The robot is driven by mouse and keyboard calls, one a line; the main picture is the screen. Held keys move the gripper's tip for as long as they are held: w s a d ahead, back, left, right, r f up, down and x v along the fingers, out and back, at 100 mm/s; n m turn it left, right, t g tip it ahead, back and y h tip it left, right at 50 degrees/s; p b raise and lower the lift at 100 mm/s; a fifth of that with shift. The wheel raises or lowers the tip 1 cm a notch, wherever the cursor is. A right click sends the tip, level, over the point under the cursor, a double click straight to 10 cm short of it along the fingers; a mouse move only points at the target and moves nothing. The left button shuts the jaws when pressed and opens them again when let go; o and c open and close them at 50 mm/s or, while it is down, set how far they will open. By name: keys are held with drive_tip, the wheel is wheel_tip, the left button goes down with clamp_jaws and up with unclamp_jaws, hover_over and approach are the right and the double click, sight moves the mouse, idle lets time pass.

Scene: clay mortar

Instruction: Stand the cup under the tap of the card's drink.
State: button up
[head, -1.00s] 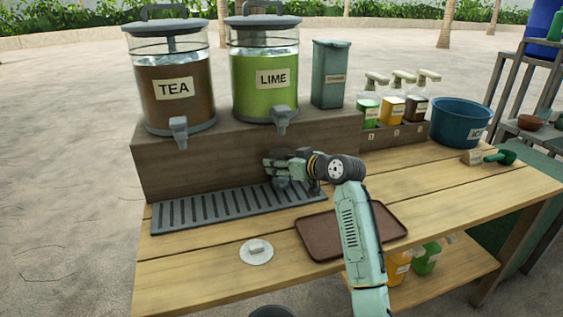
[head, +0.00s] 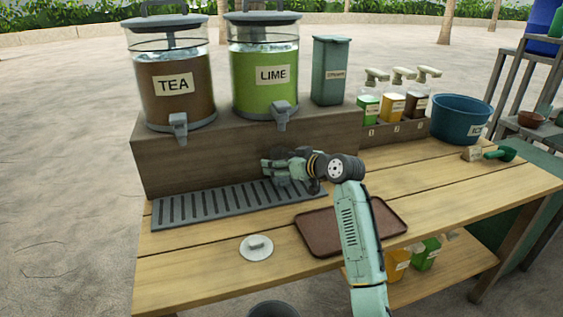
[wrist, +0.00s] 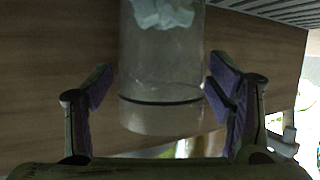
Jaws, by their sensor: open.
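A clear cup (wrist: 160,65) with pale ice-like pieces inside stands between the two fingers of my gripper (wrist: 160,90) in the wrist view. The fingers are open, with a gap on both sides of the cup. In the head view my gripper (head: 272,166) is over the right end of the grey slatted drip tray, below the lime tap (head: 281,115); the cup is hardly discernible there. The tea tap (head: 179,126) is to the left, on the TEA dispenser (head: 174,88). The LIME dispenser (head: 264,78) holds green liquid. I cannot make out a drink card.
The drip tray (head: 205,207) lies before the wooden riser (head: 165,160). A brown tray (head: 320,232) and a white disc (head: 256,248) lie in front. A grey-green bin (head: 331,70), pump bottles (head: 394,103) and a blue tub (head: 460,118) stand to the right.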

drive_tip(key=shift+r, duration=0.25)
drive_tip(key=shift+s+d, duration=0.25)
drive_tip(key=shift+d, duration=0.05)
drive_tip(key=b+v, duration=0.2)
drive_tip(key=v, duration=0.9)
drive_tip(key=shift+r, duration=0.1)
